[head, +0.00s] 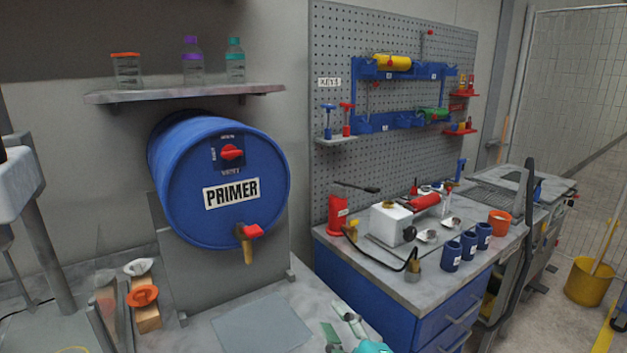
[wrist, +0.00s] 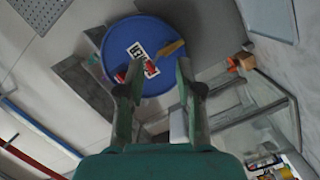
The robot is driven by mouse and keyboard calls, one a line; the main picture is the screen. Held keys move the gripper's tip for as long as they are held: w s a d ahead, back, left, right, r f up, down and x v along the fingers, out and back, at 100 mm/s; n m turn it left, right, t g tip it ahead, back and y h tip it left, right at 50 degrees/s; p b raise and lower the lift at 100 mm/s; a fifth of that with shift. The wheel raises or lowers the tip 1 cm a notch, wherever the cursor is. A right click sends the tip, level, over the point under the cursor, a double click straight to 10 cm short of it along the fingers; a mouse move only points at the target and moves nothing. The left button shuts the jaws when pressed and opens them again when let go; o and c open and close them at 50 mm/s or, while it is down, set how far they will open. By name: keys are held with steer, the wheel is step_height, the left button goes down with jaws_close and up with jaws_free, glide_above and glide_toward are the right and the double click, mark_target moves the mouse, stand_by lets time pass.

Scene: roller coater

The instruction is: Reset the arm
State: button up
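My gripper (head: 342,325) shows at the bottom edge of the head view, teal with grey fingers, in front of the bench. In the wrist view my gripper (wrist: 158,75) has its two fingers spread with nothing between them. The blue drum labelled PRIMER (head: 262,165) lies on its side on a grey stand, with a red-handled tap (head: 248,234) low on its face and a red knob (head: 232,153) above the label. The drum also shows beyond the fingers in the wrist view (wrist: 128,38). The tap appears apart from the gripper.
A shelf (head: 185,92) above the drum holds several jars and bottles. A pegboard (head: 335,50) with rollers stands behind the blue cabinet (head: 350,285), whose top holds blue cups and red tools. A flat grey plate (head: 262,325) lies on the bench below the drum. A yellow bucket (head: 588,283) stands on the floor at right.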

steer(key=s+d+f+m+h, duration=0.2)
steer(key=s+d+f+m, duration=0.3)
steer(key=s+f, duration=0.45)
steer(key=s+d+f+m+h, duration=0.3)
steer(key=s+d+f+m, duration=0.3)
steer(key=f, duration=0.6)
steer(key=s+d+f+m+h, duration=0.1)
steer(key=s+d+m, duration=0.1)
steer(key=s, duration=1)
steer(key=s+d+f+m+g, duration=0.1)
steer(key=s+m, duration=0.2)
steer(key=s, duration=0.9)
steer(key=shift+s+d+f+h, duration=0.15)
steer(key=shift+d+f+h, duration=0.1)
steer(key=shift+d+h, duration=0.15)
steer(key=shift+o, duration=0.2)
